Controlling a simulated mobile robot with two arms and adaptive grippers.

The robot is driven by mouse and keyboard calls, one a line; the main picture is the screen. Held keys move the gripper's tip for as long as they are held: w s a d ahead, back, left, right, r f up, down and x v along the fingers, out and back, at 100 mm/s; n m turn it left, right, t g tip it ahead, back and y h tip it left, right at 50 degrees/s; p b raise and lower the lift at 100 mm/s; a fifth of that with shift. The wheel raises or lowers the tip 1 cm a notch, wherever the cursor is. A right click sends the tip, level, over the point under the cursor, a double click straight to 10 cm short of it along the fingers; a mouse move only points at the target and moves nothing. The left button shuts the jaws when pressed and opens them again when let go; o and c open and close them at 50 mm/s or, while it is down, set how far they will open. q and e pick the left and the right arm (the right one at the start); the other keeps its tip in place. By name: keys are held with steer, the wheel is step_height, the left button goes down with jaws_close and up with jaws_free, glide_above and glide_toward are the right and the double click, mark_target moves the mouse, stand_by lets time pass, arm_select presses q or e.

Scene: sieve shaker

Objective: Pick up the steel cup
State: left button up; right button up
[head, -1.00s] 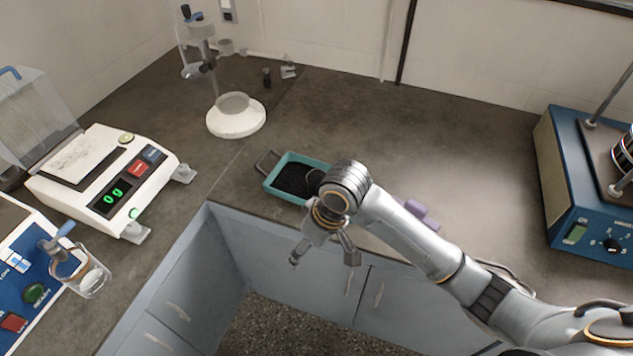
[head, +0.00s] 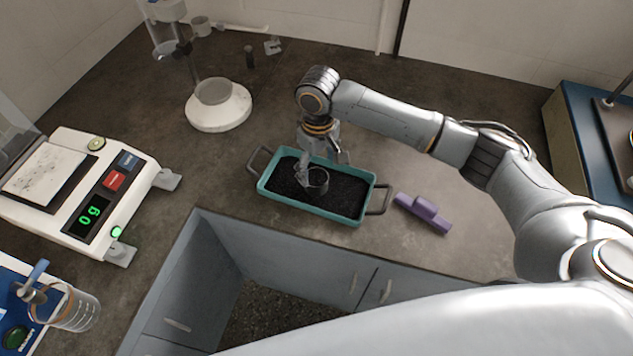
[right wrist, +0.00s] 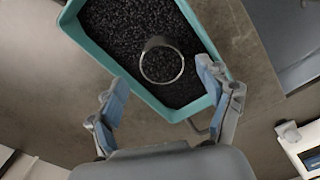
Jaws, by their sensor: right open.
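The steel cup (head: 318,181) is a small cup with a shiny round rim, standing in dark granules inside the teal tray (head: 296,207). In the right wrist view the cup (right wrist: 161,65) shows its open top, ahead of my gripper and between the lines of its fingers. My right gripper (head: 324,170) is over the tray, close to the cup, and partly covers it in the head view. In the right wrist view the gripper (right wrist: 163,100) is open with nothing between its fingers. My left gripper does not show.
A purple block-like tool (head: 423,212) lies right of the tray. A white scale (head: 75,195) reading 0 g stands at the left. A stand with a round white base (head: 219,110) is behind. The counter's front edge is close to the tray. A blue machine (head: 588,150) stands at the right.

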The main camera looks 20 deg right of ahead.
mark_target(317, 179)
step_height(317, 179, down, 2)
steer(key=shift+w+f+p, duration=0.1)
steer(key=shift+w+p, duration=0.05)
steer(key=shift+p, duration=0.15)
step_height(317, 179, down, 2)
steer(key=shift+a+f, duration=0.1)
steer(key=shift+f, duration=0.1)
steer(key=shift+f+p, duration=0.3)
steer(key=shift+f, duration=0.4)
steer(key=shift+c, duration=1.2)
steer(key=c, duration=1.1)
steer(key=shift+c, duration=0.2)
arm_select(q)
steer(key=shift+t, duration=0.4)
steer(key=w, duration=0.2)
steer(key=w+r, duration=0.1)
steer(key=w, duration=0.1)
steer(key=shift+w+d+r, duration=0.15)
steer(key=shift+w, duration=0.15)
arm_select(e)
steer(key=shift+r, duration=0.1)
